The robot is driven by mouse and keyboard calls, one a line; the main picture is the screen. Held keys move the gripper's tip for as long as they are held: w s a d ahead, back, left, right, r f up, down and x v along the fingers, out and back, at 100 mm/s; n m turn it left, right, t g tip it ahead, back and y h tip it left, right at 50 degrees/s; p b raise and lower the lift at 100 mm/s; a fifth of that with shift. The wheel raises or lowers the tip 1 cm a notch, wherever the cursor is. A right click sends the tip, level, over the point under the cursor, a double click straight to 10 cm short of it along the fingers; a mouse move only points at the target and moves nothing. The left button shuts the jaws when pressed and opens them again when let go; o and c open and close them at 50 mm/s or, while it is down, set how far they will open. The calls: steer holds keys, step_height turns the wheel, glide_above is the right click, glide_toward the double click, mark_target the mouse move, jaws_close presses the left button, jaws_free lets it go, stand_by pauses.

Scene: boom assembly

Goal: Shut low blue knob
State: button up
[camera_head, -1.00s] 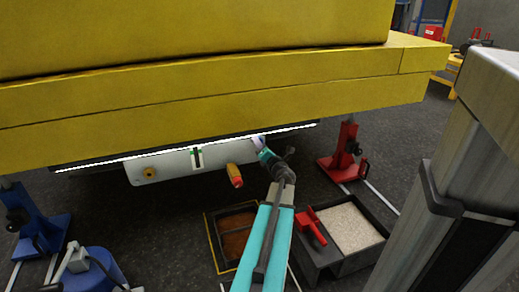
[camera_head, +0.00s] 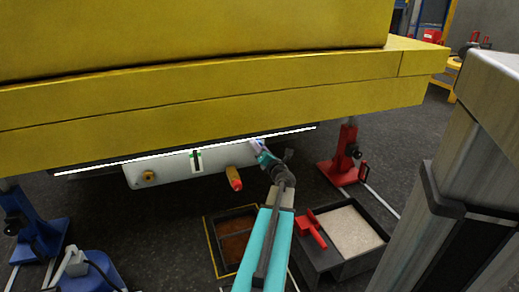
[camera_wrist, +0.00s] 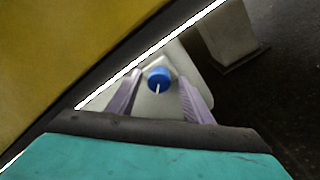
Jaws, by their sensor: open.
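The blue knob (camera_wrist: 159,78) shows in the wrist view on a pale panel, with a white mark on its face. My gripper (camera_wrist: 162,84) is open, with one finger on each side of the knob in the picture. I cannot tell whether the fingers touch it. In the head view my gripper (camera_head: 257,146) is at the right part of the white panel (camera_head: 175,165), under the yellow boom (camera_head: 220,95). The blue knob is hidden there behind my gripper and wrist.
A yellow and red handle (camera_head: 234,179) and a brass fitting (camera_head: 149,176) stick out of the panel. A red stand (camera_head: 345,160) is to the right. A tray of pale grit (camera_head: 350,230) and a brown-filled tray (camera_head: 236,235) lie below. A blue stand (camera_head: 35,235) is at left.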

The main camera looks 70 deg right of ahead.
steer(key=shift+a, duration=0.1)
steer(key=p+v, duration=0.3)
steer(key=v, duration=1)
steer(key=shift+s+a, duration=0.2)
steer(key=shift+s, duration=0.1)
stand_by(0.4)
